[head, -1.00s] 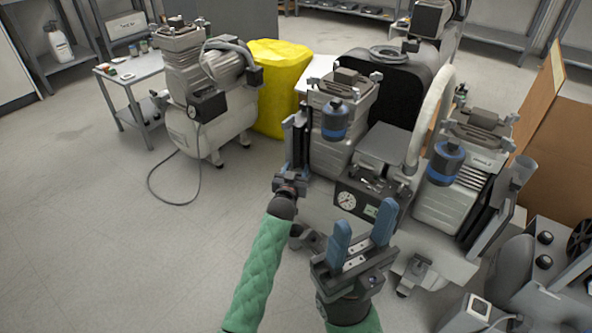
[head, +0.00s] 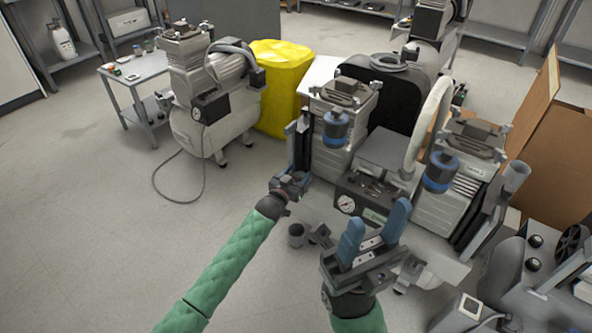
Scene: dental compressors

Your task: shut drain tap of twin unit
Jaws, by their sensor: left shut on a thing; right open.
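The twin unit (head: 383,152) stands in the centre, with two pump heads carrying blue canisters and a dark front panel with a round gauge (head: 346,204). My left gripper (head: 298,179) is at the unit's lower left front corner. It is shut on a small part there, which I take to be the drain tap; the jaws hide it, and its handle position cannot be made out. My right gripper (head: 374,237) is open and empty, its blue fingers pointing up in front of the unit's panel.
A small grey cup-like thing (head: 297,235) is below my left gripper. Another compressor (head: 213,110) with a trailing cable stands at the left, near a yellow covered bin (head: 280,85). A cardboard box (head: 555,160) and grey machinery crowd the right.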

